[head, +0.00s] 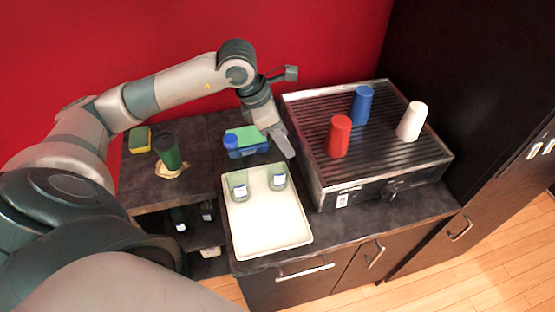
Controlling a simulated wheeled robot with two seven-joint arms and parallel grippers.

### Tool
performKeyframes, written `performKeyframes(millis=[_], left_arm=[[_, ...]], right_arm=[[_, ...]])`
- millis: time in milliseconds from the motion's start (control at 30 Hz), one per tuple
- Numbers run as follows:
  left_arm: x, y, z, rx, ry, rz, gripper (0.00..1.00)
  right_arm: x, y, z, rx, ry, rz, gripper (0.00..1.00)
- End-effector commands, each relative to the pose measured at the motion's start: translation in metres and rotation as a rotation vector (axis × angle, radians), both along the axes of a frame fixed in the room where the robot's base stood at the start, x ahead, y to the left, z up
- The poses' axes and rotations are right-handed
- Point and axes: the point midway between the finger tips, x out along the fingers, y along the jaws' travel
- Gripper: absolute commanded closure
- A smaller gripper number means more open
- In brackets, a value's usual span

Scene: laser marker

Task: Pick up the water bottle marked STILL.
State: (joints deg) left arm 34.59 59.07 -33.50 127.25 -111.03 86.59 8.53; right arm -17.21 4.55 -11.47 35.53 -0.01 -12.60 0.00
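Two small clear bottles with pale labels stand upright at the back of a cream tray: a left bottle (240,188) and a right bottle (277,180). The label print is too small to read, so I cannot tell which one says STILL. The tray (270,245) lies on the dark counter. My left gripper (284,144) points down above the counter, behind the right bottle and beside the metal unit. It appears apart from both bottles. Its finger gap does not show clearly. My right gripper is not in view.
A slatted metal unit (318,185) on the right carries red (339,136), blue (362,105) and white (412,121) cups. A blue holder with a green top (246,143), a dark green cup (168,151) and a sponge (140,139) stand left. Dark bottles (180,219) sit on a lower shelf.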

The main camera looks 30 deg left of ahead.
Motion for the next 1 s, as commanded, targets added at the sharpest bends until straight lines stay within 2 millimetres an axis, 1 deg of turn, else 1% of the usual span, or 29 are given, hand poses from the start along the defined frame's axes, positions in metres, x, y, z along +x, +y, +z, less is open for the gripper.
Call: performKeyframes(millis=[467, 500, 533, 567, 600, 667, 700, 1000], left_arm=[[0.0005, -0.0002, -0.0016, 0.001, -0.001, 0.0, 0.55], [0.0004, -0.0001, -0.0016, 0.001, -0.001, 0.0, 0.59], [0.0004, -0.0001, -0.0016, 0.0, 0.0, 0.001, 0.67], [0.0004, -0.0001, -0.0016, 0.0, 0.0, 0.001, 0.74], [0.0004, -0.0001, -0.0016, 0.0, 0.0, 0.001, 0.83], [0.0004, -0.0001, -0.0016, 0.0, 0.0, 0.001, 0.98], [0.0003, -0.0002, -0.0016, 0.0, 0.0, 0.001, 1.0], [0.0004, -0.0003, -0.0012, 0.0, 0.0, 0.001, 1.0]], right_arm=[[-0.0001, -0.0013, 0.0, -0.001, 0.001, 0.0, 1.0], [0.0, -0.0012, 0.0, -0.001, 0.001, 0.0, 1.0], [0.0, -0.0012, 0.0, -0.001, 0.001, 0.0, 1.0], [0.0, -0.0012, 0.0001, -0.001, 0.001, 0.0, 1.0], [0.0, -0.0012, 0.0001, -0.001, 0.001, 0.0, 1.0], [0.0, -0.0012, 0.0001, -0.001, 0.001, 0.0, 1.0], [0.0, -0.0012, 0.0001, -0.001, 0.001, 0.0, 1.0], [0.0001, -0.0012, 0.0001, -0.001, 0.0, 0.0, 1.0]])
